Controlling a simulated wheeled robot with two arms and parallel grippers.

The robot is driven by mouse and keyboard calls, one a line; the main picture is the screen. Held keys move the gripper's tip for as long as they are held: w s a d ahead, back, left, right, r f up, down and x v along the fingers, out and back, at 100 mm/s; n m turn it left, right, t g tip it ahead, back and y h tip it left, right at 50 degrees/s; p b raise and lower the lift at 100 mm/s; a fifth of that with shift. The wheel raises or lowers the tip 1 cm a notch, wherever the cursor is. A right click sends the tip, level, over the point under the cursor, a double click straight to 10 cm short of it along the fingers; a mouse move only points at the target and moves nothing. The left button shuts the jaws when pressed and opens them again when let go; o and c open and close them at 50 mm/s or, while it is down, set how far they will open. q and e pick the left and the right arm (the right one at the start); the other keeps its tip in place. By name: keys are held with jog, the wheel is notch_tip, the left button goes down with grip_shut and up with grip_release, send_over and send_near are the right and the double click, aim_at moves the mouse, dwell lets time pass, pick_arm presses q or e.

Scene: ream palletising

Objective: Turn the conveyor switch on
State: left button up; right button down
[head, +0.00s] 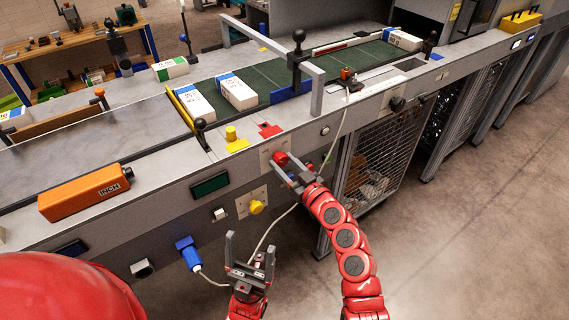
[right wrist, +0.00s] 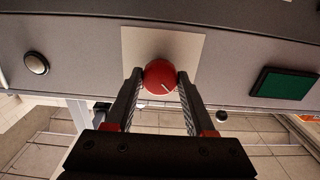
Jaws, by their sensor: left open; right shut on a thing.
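A round red knob (head: 281,159) sits on a pale square plate (right wrist: 195,45) on the front panel of the conveyor bench. It looks like the conveyor switch. In the right wrist view the knob (right wrist: 160,76) shows a short white line slanting down to the right. My right gripper (head: 284,164) is shut on the knob, with one finger on each side of it in the right wrist view (right wrist: 159,78). My left gripper (head: 250,245) is open and empty, low in front of the panel, apart from it.
A yellow knob (head: 256,207), a dark green display (head: 210,185) and a blue plug (head: 188,250) with a pale cable are on the panel. White reams (head: 238,92) lie on the green belt (head: 285,75). An orange device (head: 85,192) lies on the bench. Floor at right is clear.

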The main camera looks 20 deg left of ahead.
jog(key=shift+f+m+b, duration=0.2)
jog(key=shift+m+b, duration=0.3)
jog(key=shift+b, duration=0.25)
jog(key=shift+m+b, duration=0.7)
jog(key=shift+d+r+m+b, duration=0.1)
jog(key=shift+m+b, duration=0.25)
jog(key=shift+m, duration=1.45)
jog(key=m, duration=0.2)
jog(key=shift+m, duration=0.4)
jog(key=m, duration=0.2)
jog(key=shift+m, duration=0.3)
jog(key=m, duration=0.3)
jog(key=shift+r+m+p, duration=0.15)
jog(key=shift+m+p, duration=0.15)
jog(key=shift+p, duration=0.1)
jog(key=shift+m+p, duration=0.35)
jog(key=shift+m, duration=1.05)
